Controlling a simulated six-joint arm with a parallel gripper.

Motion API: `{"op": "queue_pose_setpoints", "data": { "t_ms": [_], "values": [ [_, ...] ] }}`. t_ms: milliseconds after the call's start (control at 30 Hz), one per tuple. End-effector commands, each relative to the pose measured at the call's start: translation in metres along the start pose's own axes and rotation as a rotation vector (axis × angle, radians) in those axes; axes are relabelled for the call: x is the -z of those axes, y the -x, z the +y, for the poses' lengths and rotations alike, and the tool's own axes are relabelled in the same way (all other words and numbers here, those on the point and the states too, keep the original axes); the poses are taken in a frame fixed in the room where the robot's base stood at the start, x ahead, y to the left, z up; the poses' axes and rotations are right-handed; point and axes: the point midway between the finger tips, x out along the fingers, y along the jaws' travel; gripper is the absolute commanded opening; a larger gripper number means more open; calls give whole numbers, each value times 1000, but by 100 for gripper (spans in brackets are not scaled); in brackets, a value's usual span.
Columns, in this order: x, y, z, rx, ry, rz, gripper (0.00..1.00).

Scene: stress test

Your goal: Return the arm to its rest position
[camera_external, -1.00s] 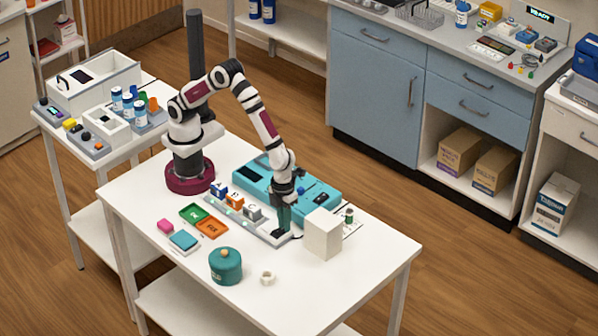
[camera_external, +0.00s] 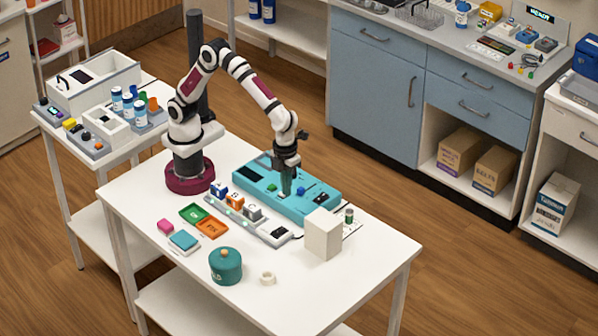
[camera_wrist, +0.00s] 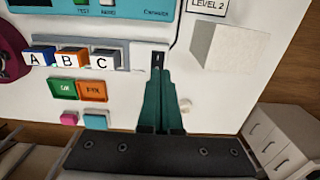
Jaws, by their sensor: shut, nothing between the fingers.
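My gripper (camera_external: 286,192) is shut and empty. In the external view it hangs pointing down, and its green fingers appear in front of the teal console (camera_external: 322,207). In the wrist view my gripper (camera_wrist: 160,80) shows its green fingers together, their tips near the dark slot at the right end of the grey rack (camera_wrist: 135,56). It looks raised clear of the rack, with nothing held. My arm is bent in an arch from its maroon base, with the elbow high.
Lettered blocks A, B and C (camera_external: 252,212) sit on the rack. A green tray (camera_external: 194,212), an orange tray (camera_external: 212,228), a teal pot (camera_external: 226,266), a white ring (camera_external: 267,278) and a white box (camera_external: 322,234) stand around. The table's front right is clear.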

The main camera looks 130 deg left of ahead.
Motion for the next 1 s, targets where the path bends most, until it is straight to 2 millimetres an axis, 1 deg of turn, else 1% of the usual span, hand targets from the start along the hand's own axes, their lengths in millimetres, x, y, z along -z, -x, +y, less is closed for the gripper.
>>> {"op": "queue_pose_setpoints", "data": {
  "t_ms": [33, 100, 267, 333, 367, 400, 467, 500, 567, 600, 700, 800, 867, 1000],
  "values": [
    [-1, 7, 0, 2, 2, 0, 0],
    [-2, 14, 0, 1, 1, 0, 0],
    [-3, 20, 1, 1, 5, -1, 0],
    [-2, 31, 16, 2, 62, -8, 0],
    [0, 40, 30, 1, 111, -15, 0],
    [1, 53, 54, 3, 203, -26, 0],
    [3, 71, 101, 5, 371, -50, 0],
    [3, 77, 134, 7, 488, -66, 0],
    [2, 81, 180, 17, 657, -90, 0],
    [1, 80, 208, 24, 759, -104, 0],
    [-2, 70, 259, 43, 956, -131, 0],
    [-4, 62, 284, 53, 1061, -145, 0],
    [-4, 60, 288, 56, 1084, -148, 0],
    [-4, 60, 289, 55, 1088, -149, 0]
  ]
}}
